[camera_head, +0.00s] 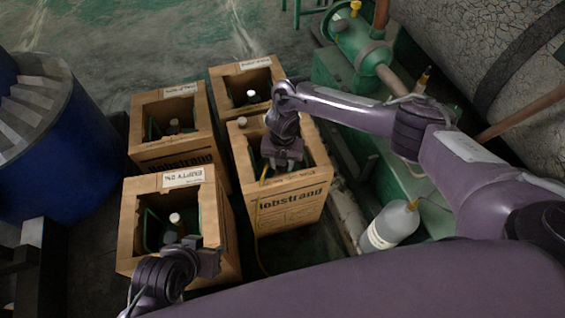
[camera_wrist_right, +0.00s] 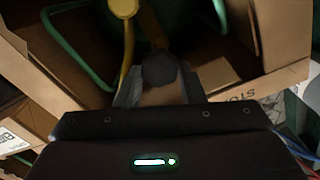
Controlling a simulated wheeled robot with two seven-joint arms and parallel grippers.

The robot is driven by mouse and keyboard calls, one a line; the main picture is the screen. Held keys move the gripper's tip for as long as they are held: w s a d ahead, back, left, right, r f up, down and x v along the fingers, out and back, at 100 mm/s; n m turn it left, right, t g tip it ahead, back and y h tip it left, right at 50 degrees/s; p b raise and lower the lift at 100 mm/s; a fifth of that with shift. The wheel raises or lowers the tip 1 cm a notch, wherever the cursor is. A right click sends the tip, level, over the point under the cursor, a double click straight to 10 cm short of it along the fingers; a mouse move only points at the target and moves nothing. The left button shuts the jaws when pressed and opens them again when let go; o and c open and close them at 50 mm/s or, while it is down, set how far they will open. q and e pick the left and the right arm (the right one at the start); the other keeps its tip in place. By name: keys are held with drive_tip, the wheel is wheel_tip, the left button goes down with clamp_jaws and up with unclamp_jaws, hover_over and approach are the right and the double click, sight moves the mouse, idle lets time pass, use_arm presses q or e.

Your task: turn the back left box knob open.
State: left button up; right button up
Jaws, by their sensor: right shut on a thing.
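The back left box (camera_head: 171,154) is an open-topped cardboard carton; a cylinder top with a pale cap or knob (camera_head: 174,123) shows inside it. No gripper is at this box. My right gripper (camera_head: 283,163) reaches down into the front right box (camera_head: 290,202). In the right wrist view it is shut on a dark, blunt fitting (camera_wrist_right: 159,70), beside a yellow hose (camera_wrist_right: 127,50). The hose (camera_head: 258,215) also hangs over that box's front in the head view. My left gripper (camera_head: 212,260) is over the near edge of the front left box (camera_head: 143,225); its jaw opening is unclear.
The back right box (camera_head: 222,100) also holds a cylinder with a pale top. A blue drum (camera_head: 70,145) stands at the left. Green machinery (camera_head: 345,70) and a grey bottle (camera_head: 390,226) are at the right. Open floor (camera_head: 130,50) lies behind the boxes.

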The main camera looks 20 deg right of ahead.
use_arm(q)
drive_tip(key=shift+w, duration=0.1)
idle(0.3)
use_arm(e)
drive_tip(key=o, duration=1)
wheel_tip(320, 180, up, 7)
drive_tip(key=shift+f+p, duration=0.15)
drive_tip(key=shift+p, duration=0.95)
drive_tip(key=shift+r, duration=0.6)
use_arm(q)
drive_tip(key=a, duration=0.1)
drive_tip(key=s+a+g+y, duration=0.1)
drive_tip(key=a, duration=0.1)
drive_tip(key=shift+r+g, duration=0.2)
drive_tip(key=shift+g, duration=0.1)
